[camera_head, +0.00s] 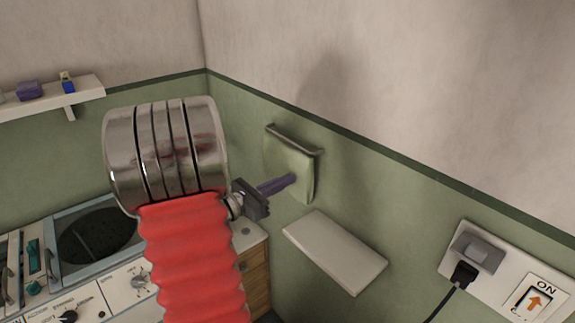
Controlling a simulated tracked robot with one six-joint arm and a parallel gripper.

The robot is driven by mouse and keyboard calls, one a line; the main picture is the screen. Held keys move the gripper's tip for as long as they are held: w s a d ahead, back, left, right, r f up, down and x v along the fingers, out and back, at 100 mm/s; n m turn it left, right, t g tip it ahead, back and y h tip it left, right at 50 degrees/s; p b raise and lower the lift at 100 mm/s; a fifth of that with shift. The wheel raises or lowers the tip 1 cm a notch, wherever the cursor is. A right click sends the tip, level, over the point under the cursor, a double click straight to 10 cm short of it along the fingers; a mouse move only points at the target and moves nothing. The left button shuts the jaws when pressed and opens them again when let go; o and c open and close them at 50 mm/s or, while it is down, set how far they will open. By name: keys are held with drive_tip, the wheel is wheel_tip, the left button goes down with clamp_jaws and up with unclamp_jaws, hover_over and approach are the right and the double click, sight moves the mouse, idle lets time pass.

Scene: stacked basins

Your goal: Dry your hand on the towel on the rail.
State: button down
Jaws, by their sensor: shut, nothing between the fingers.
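A pale green towel (302,163) hangs from a dark rail (294,139) on the green part of the right-hand wall. My gripper (292,179) is a dark, narrow pair of fingers beyond the big metal joint and red sleeve of my arm. The fingers are shut with nothing between them. Their tips lie in front of the lower part of the towel in the picture. I cannot tell whether they touch the cloth. My arm hides part of the wall to the left of the towel.
A white shelf (335,252) juts from the wall below the towel. A socket panel (505,275) with a black plug and an ON switch is at right. A washing machine (95,235) stands at lower left. A small shelf (50,98) holds small items at upper left.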

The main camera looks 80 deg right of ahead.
drive_tip(key=shift+s+d+r, duration=0.1)
drive_tip(key=shift+d+r, duration=0.05)
drive_tip(key=shift+r, duration=0.45)
drive_tip(key=shift+f, duration=0.2)
drive_tip(key=shift+s+f, duration=0.1)
drive_tip(key=shift+f, duration=0.9)
drive_tip(key=shift+a, duration=0.2)
drive_tip(key=v, duration=0.6)
drive_tip(key=shift+w+a+r, duration=0.2)
drive_tip(key=shift+w, duration=0.25)
idle(0.5)
